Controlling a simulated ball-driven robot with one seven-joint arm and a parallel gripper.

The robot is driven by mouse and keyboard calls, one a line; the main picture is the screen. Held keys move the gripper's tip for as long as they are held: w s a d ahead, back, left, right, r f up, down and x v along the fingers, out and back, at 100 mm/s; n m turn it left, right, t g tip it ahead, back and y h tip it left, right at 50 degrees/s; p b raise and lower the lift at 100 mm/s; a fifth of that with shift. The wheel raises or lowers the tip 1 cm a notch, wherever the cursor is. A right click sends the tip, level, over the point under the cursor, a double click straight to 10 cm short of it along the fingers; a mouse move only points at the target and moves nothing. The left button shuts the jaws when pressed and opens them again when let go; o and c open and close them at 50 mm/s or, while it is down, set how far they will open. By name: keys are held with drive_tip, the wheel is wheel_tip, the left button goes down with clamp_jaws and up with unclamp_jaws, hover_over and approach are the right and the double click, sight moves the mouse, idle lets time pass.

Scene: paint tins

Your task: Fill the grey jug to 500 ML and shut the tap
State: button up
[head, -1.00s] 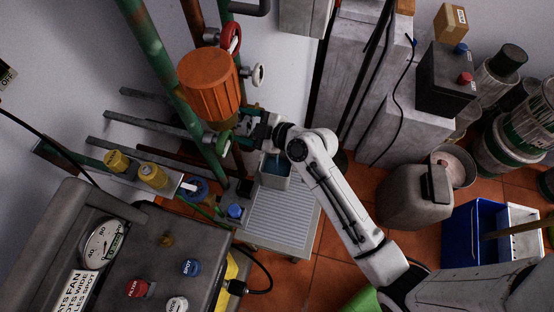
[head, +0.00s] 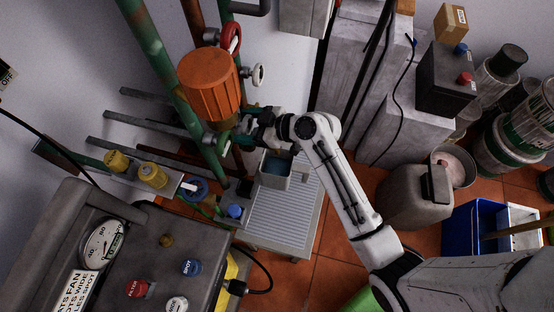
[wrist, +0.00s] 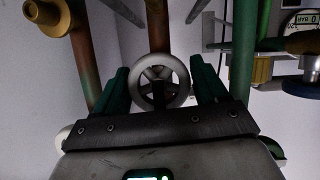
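The grey jug (head: 290,178) stands upright on the ribbed drainer below my gripper, with blue liquid (head: 272,181) inside. Its marks cannot be read. My gripper (head: 252,128) is at the pipework, above and left of the jug. In the wrist view, a pale grey spoked handwheel (wrist: 163,82), seemingly the tap's, lies between the two green fingers of my gripper (wrist: 162,88). The fingers stand apart with a narrow gap on the left; contact on the right cannot be told. The spout is hidden in the head view.
An orange ribbed housing (head: 209,88) hangs close above my gripper, with a white handwheel (head: 258,75) beside it. A blue handwheel (head: 194,188) is left of the ribbed drainer (head: 284,218). A grey console (head: 130,250) fills the lower left.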

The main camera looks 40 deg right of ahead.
drive_tip(key=o, duration=0.5)
drive_tip(key=shift+s+d+b, duration=0.15)
drive_tip(key=shift+s+d, duration=0.55)
drive_tip(key=shift+s, duration=0.25)
drive_tip(key=shift+s+d+b, duration=0.1)
drive_tip(key=shift+s+d, duration=0.6)
drive_tip(key=shift+s, duration=0.2)
drive_tip(key=shift+s+d+b, duration=0.15)
drive_tip(key=shift+s+d, duration=0.55)
drive_tip(key=shift+s, duration=0.25)
drive_tip(key=s+a+f+m+g+h, duration=0.1)
drive_tip(key=s+f+m+g+h, duration=0.35)
drive_tip(key=s, duration=0.65)
drive_tip(key=s+d+m+g+h, duration=0.1)
drive_tip(key=s+g, duration=0.1)
drive_tip(key=s, duration=0.2)
drive_tip(key=s+d+m+g+h, duration=0.1)
drive_tip(key=s+d, duration=0.1)
drive_tip(key=s, duration=0.2)
drive_tip(key=s+d+r+m+g+h, duration=0.1)
drive_tip(key=s+g, duration=0.1)
drive_tip(key=s, duration=0.2)
drive_tip(key=shift+s+d+m+g, duration=0.3)
drive_tip(key=shift+s+m+g, duration=0.05)
